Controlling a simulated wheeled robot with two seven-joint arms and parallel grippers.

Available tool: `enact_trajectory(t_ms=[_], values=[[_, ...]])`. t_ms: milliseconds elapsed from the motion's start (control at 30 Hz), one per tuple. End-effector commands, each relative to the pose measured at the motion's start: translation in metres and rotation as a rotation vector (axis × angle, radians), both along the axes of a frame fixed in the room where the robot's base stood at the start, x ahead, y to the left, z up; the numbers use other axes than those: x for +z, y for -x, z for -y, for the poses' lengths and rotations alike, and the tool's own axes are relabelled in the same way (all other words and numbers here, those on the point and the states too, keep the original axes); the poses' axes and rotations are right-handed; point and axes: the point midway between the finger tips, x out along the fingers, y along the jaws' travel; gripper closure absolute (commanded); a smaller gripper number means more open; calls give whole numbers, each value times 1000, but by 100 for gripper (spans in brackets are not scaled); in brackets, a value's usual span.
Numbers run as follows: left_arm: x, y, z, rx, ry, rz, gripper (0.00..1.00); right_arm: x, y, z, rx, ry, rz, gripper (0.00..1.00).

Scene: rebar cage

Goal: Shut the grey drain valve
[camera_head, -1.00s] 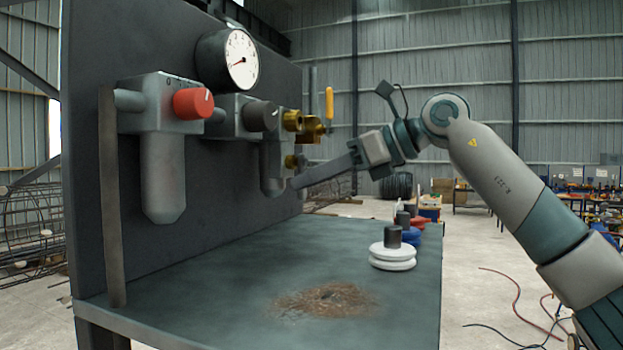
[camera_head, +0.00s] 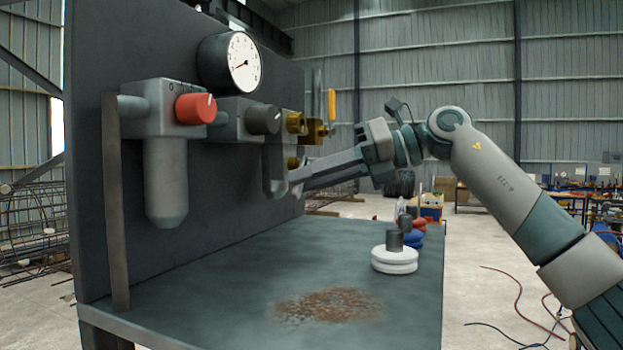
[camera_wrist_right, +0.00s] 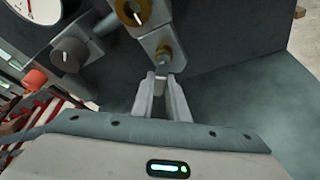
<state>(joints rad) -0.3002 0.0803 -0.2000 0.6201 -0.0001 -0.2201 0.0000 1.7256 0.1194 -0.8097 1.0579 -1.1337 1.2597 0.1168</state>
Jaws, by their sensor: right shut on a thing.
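My right gripper (camera_head: 294,183) reaches in from the right to the panel in the head view. Its fingertips are at the lower end of the grey bowl (camera_head: 273,165) under the black-knobbed unit. In the right wrist view the fingers (camera_wrist_right: 162,80) are close together and shut on a small grey part, which I take to be the grey drain valve (camera_wrist_right: 161,86). The fingers hide most of it, so I cannot tell its turn position. My left gripper is not in view.
A red knob (camera_head: 196,108), a black knob (camera_head: 263,119), a gauge (camera_head: 243,63) and a yellow lever (camera_head: 331,104) stand out from the panel around the gripper. A white disc-shaped piece (camera_head: 394,260) stands on the bench, with blue and red pieces behind it. The bench front is clear.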

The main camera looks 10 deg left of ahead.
Motion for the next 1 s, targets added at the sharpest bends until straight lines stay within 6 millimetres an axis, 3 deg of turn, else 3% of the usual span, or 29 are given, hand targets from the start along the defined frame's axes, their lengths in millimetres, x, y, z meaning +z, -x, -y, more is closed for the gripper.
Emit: enact_trajectory(t_ms=[700, 1000], values=[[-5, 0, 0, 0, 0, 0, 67, 16, 9, -1, -3, -137, -664, 100], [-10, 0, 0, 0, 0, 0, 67, 21, 10, -1, -4, -176, -868, 100]])
